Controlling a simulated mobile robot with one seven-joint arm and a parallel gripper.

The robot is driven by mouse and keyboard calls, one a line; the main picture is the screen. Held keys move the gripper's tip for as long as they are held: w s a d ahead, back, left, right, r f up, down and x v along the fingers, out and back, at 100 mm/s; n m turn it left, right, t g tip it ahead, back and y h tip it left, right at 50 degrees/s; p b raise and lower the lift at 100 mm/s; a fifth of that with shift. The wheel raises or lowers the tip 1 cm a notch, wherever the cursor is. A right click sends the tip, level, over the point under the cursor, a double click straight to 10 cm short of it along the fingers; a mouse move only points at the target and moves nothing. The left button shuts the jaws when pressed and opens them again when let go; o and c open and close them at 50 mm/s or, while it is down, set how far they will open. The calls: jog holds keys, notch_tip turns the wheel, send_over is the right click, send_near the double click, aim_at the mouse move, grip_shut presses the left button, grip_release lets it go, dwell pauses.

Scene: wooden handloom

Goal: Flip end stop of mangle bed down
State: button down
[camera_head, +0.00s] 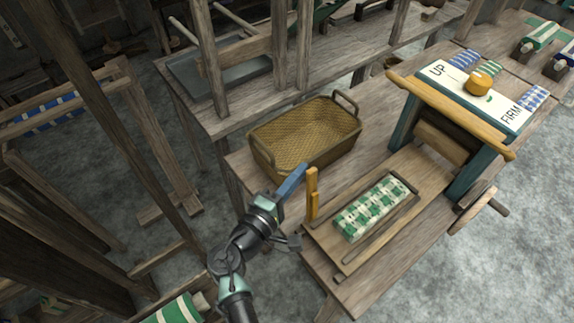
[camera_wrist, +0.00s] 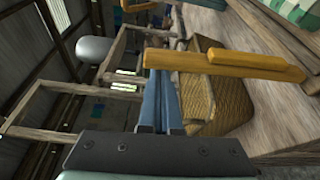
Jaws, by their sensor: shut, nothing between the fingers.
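The end stop (camera_head: 312,190) is an orange-yellow wooden bar standing upright at the near left end of the mangle bed (camera_head: 345,266). A folded green-and-white checked cloth (camera_head: 375,207) lies on the bed. My gripper (camera_head: 302,169) has blue fingers, shut and empty, just left of the stop near its top. In the wrist view the stop (camera_wrist: 225,65) runs sideways across the picture, its left end overlapping the tips of my gripper (camera_wrist: 160,72). I cannot tell whether they touch.
A wicker basket (camera_head: 305,137) stands on the table behind my gripper. The mangle's frame with a yellow crossbar (camera_head: 450,115) stands at the right, under a board marked UP and FIRM (camera_head: 475,88). Wooden loom posts (camera_head: 130,125) rise at the left.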

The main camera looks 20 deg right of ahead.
jog(key=shift+s+d, duration=0.1)
jog(key=shift+s, duration=0.1)
jog(key=shift+s+f, duration=0.1)
